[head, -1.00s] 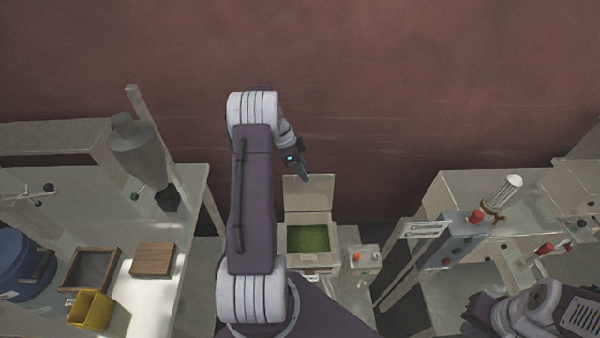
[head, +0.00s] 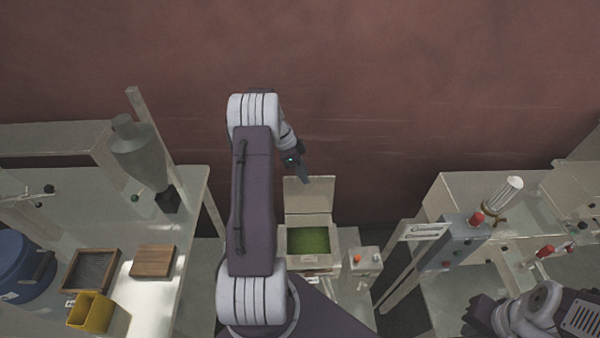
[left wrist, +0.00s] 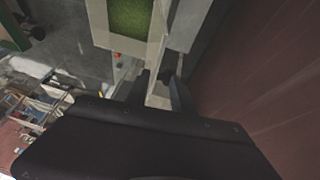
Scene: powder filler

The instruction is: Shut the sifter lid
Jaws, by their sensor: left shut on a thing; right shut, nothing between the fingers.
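The sifter (head: 325,260) is a pale box in the middle of the head view, with green powder (head: 308,240) in its square opening. Its pale lid (head: 310,196) stands raised at the back of the opening. My left gripper (head: 304,179) is at the lid's top edge and shut on it. In the left wrist view the two dark fingers (left wrist: 160,92) are on either side of the pale lid edge, and the green powder (left wrist: 130,20) shows beyond. My right gripper (head: 478,314) is low at the right, shut and empty, apart from the sifter.
A small box with a red button (head: 364,262) stands right of the sifter. The left table holds a wooden block (head: 153,261), a framed tray (head: 92,270), a yellow container (head: 90,312) and a blue drum (head: 22,265). A filler machine (head: 455,240) stands on the right.

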